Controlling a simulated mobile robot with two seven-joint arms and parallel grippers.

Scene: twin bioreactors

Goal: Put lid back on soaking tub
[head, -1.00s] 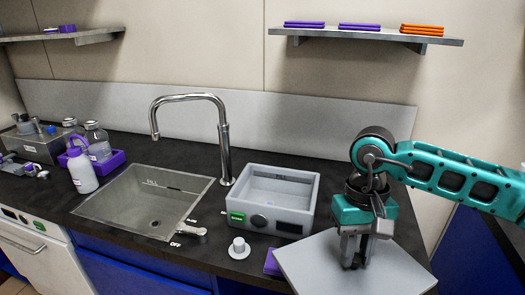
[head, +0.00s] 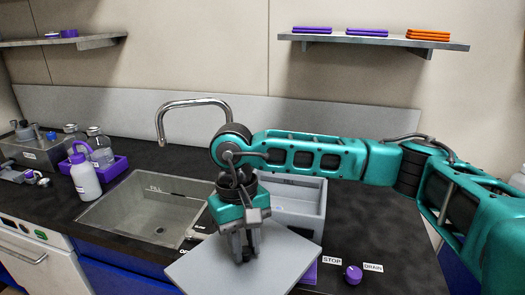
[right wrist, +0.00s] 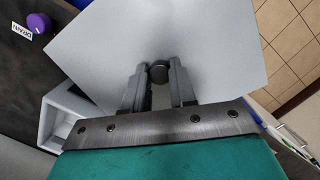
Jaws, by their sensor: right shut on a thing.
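The lid (head: 285,257) is a flat grey square plate with a small dark knob (right wrist: 159,73). My right gripper (head: 246,257) is shut on the knob and holds the lid in front of the soaking tub, above the counter's front part. The soaking tub (head: 305,208) is a pale grey open box, partly hidden behind my right arm and the lid. Its wall (right wrist: 52,128) also shows at the left in the right wrist view, beside the lid, so the lid is not over the whole opening. My left gripper is not in view.
A sink (head: 135,215) with a curved faucet (head: 190,103) is left of the tub. A purple knob (head: 353,274) labelled DRAIN is on the counter at right. Bottles stand by a purple tray (head: 117,165) at far left. A shelf (head: 370,41) hangs above.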

